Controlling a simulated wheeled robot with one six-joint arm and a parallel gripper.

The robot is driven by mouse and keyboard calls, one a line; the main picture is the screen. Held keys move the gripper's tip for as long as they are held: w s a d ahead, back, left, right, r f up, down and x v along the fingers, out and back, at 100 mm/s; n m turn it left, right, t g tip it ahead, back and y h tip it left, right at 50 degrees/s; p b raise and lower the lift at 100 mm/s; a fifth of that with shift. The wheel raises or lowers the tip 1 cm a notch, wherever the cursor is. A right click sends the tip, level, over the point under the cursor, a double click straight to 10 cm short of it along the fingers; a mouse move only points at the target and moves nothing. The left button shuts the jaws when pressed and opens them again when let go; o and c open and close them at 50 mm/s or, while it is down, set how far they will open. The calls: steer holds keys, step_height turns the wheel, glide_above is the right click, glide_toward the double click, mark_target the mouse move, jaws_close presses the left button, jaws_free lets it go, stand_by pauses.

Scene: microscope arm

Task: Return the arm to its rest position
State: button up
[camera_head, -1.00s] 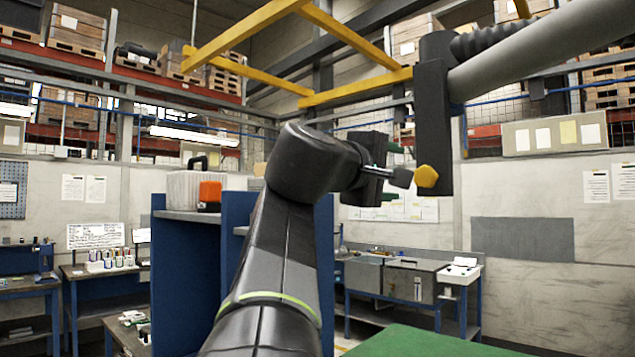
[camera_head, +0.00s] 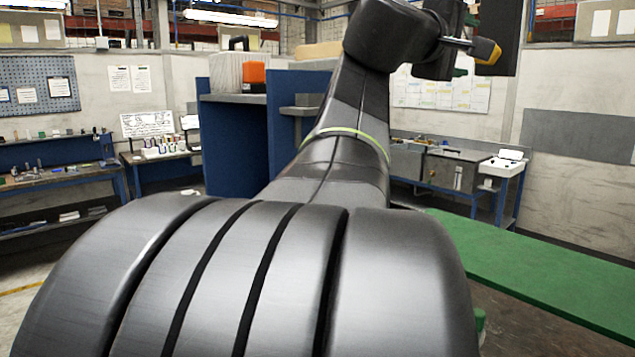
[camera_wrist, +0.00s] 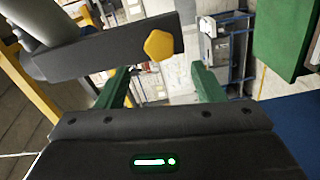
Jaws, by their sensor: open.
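The microscope arm has a dark block (camera_head: 505,28) with a yellow knob (camera_head: 487,51) at the top right of the head view. In the wrist view its dark block (camera_wrist: 100,52), yellow knob (camera_wrist: 160,45) and thick grey tube (camera_wrist: 50,20) show at the upper left. My gripper (camera_head: 466,42) is beside the knob, on its left in the head view. In the wrist view my gripper (camera_wrist: 160,72) shows two green fingers spread wide, with nothing between them. The knob lies beyond the fingertips; I cannot tell how large the gap is.
A blue cabinet (camera_head: 240,135) carrying an orange and white object stands behind my arm. A green tabletop (camera_head: 540,255) lies at the right. Workbenches (camera_head: 60,180) line the left wall, and a grey bench (camera_head: 440,165) stands behind on the right.

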steer(key=p+x, duration=0.2)
steer(key=x, duration=0.6)
steer(key=shift+w+d, duration=0.25)
steer(key=shift+a, duration=0.1)
steer(key=b+v, duration=0.4)
steer(key=v, duration=1)
steer(key=w+d+m+p, duration=0.2)
steer(key=w+d+m, duration=0.7)
steer(key=m, duration=0.9)
steer(key=shift+d+m, duration=0.3)
steer(key=shift+d, duration=0.65)
